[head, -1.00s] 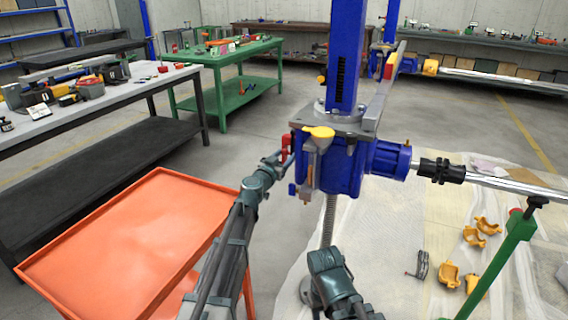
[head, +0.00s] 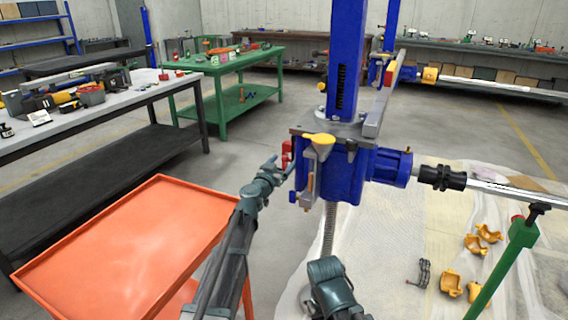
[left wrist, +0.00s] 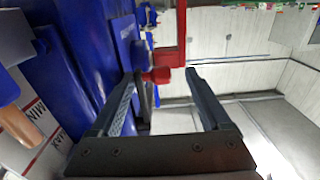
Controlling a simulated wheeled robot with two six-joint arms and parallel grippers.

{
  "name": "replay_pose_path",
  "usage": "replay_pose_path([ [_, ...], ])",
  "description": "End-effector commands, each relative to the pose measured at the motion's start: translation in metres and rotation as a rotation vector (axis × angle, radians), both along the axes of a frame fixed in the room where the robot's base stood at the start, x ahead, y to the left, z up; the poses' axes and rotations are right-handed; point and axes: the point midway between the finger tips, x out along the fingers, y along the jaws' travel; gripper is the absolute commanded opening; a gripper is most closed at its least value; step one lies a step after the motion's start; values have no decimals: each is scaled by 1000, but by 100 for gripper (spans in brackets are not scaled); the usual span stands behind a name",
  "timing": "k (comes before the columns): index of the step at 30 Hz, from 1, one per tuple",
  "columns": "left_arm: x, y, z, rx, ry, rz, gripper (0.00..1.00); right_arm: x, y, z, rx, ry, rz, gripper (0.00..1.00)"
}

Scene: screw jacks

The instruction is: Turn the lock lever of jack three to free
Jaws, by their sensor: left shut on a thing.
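The blue screw jack (head: 345,175) stands at the centre of the head view with a yellow cap (head: 318,140) on its front. A red lever (head: 286,154) sits on the jack's left side. It also shows in the left wrist view (left wrist: 168,55), with a round red knob close to the fingertips. My left gripper (head: 273,172) is at the jack's left side, by this lever. It is closed on the lever, though the fingers (left wrist: 165,75) look well apart in the left wrist view and the contact is unclear. My right arm shows at the bottom; its gripper is not seen.
An orange tray cart (head: 120,235) stands left of my left arm. A shaft (head: 505,190) with a black coupling (head: 440,177) runs right from the jack. A green stand (head: 515,245) and yellow half-shells (head: 451,283) are at the right. Workbenches stand behind.

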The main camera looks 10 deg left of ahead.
Motion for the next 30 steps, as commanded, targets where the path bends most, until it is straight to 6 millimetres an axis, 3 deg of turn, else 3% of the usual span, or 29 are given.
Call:
replay_pose_path([
  [20,-4,-2,-1,2,0,-4,75,0,0,-1,0,0,0,50],
  [26,-18,3,-1,3,0,-4,75,0,0,-1,0,0,0,50],
  [30,-39,9,-1,3,0,-2,75,0,0,-1,0,0,0,50],
])
